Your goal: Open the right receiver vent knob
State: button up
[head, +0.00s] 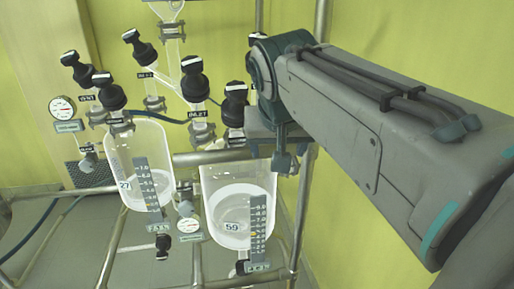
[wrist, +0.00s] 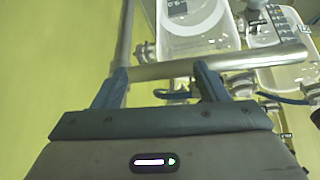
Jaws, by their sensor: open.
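The right receiver (head: 212,205) is a clear glass vessel marked 59, hung in a metal frame. A black knob (head: 235,97) with a white stripe stands above it, just left of my arm; its label is partly hidden, so I cannot tell if it is the vent knob. Another black knob (head: 193,78) stands to its upper left, above an inlet label. My gripper (head: 285,160) is right of the receiver's top, partly hidden by my wrist. In the wrist view my gripper (wrist: 162,80) is open, with no knob between its fingers.
The left receiver (head: 128,155), marked 27, has several black knobs above it and a gauge (head: 62,107) at its left. A metal rail (wrist: 165,69) crosses behind my fingers in the wrist view. A post stands close to my gripper; yellow walls lie behind.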

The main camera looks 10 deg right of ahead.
jog(key=shift+s+d+f, duration=0.1)
jog(key=shift+s+f, duration=0.15)
jog(key=shift+f, duration=0.2)
jog(key=shift+s+f, duration=0.2)
jog(key=shift+f, duration=0.25)
